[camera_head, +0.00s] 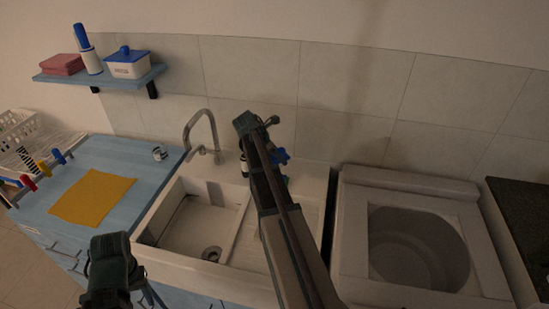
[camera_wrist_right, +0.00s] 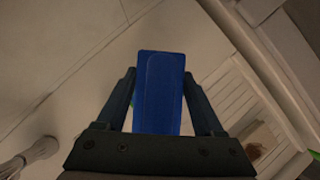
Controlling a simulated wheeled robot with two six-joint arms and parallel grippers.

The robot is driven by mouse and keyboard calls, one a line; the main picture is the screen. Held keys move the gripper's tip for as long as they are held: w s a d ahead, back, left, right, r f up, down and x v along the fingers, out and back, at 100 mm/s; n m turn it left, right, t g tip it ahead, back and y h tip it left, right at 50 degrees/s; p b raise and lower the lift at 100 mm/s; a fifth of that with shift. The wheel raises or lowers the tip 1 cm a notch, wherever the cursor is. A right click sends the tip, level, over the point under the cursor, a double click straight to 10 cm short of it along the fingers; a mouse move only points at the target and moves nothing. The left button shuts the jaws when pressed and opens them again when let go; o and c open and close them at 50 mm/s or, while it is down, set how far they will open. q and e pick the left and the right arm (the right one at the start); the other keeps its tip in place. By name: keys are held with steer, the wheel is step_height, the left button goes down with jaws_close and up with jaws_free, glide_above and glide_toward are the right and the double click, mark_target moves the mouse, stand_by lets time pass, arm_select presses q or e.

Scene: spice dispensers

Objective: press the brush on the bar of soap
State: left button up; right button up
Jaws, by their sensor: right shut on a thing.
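My right gripper (camera_wrist_right: 160,82) is shut on a blue brush (camera_wrist_right: 160,105), with one finger on each side of it. In the head view a bit of blue, likely the brush (camera_head: 281,156), shows beside my right arm over the back of the sink; that arm hides most of it. In the right wrist view a small brown patch, perhaps the bar of soap (camera_wrist_right: 258,142), lies on the ribbed drainboard to the lower right, apart from the brush. My left gripper (camera_head: 110,265) is at the lower left of the head view; its fingers cannot be made out.
The white sink (camera_head: 172,215) has a curved faucet (camera_head: 203,122) behind it. A yellow cloth (camera_head: 93,197) lies on the blue counter to the left. A blue wall shelf (camera_head: 102,78) holds containers. A top-loading washer (camera_head: 485,245) stands right of the sink.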

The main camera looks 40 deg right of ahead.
steer(key=shift+f+b, duration=3)
steer(key=shift+s+f+b, duration=0.1)
steer(key=shift+f+b, duration=0.4)
step_height(320, 180, up, 7)
steer(key=p, duration=0.7)
stand_by(0.4)
